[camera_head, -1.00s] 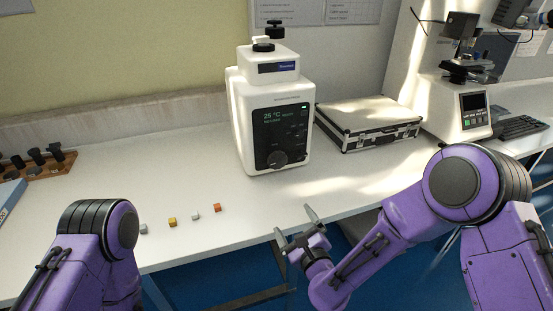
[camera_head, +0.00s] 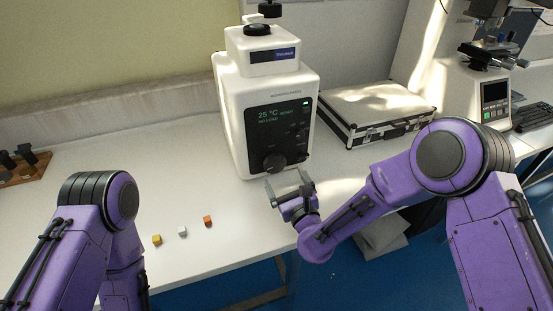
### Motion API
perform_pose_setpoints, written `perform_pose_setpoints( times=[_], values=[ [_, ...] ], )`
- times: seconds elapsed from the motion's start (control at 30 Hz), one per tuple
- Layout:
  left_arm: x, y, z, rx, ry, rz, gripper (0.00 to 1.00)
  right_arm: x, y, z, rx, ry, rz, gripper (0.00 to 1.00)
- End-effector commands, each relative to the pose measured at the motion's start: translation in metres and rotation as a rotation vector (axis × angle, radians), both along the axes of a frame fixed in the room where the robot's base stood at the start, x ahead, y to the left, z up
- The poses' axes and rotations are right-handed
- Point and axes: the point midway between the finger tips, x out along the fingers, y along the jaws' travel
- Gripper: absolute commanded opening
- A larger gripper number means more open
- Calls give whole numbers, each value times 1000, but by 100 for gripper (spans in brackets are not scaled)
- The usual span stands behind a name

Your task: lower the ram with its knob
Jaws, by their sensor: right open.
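A white tester (camera_head: 238,110) stands on the bench at the middle, with a dark front panel and a lit screen (camera_head: 272,116) reading 25 °C. A round black knob (camera_head: 275,163) sits low on that panel. Black round parts (camera_head: 257,30) stand on top of the tester; I cannot tell which part is the ram. My right gripper (camera_head: 287,180) is open and empty, just in front of and below the knob, apart from it as far as I can tell. My left arm shows at the lower left, but its gripper is out of view.
Small yellow (camera_head: 157,240), grey (camera_head: 182,232) and orange (camera_head: 208,221) cubes lie on the bench (camera_head: 90,180) left of my right gripper. A silver case (camera_head: 375,105) lies right of the tester. A second tester with a stage (camera_head: 465,90) stands at the far right.

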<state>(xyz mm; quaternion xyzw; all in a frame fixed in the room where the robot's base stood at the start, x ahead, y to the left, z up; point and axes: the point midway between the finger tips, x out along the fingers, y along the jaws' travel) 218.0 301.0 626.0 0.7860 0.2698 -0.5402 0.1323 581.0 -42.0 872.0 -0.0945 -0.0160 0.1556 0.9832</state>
Motion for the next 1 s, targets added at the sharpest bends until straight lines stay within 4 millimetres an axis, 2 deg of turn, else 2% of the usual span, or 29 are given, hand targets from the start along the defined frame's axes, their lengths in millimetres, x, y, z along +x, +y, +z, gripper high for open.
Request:
perform_pose_setpoints(
  times=[0.1, 0.3, 0.43, 0.67, 0.83, 1.0],
  values=[
    [0, 0, 9, 0, 0, 0, 45, 27, 12, 3, 0, -2, 4, 96],
    [0, 0, 15, 0, 0, 0, 45, 60, 22, 1, 0, 0, 4, 96],
    [0, 0, 15, 0, 0, 0, 45, 69, 24, 0, 0, 1, 2, 96],
    [0, 0, 15, 0, 0, 0, 45, 70, 23, 0, 0, 1, 1, 96],
    [0, 0, 15, 0, 0, 0, 45, 70, 23, 0, 0, 1, 0, 45],
    [0, 0, 15, 0, 0, 0, 45, 70, 23, 0, -4, 0, 0, 45]
  ],
)
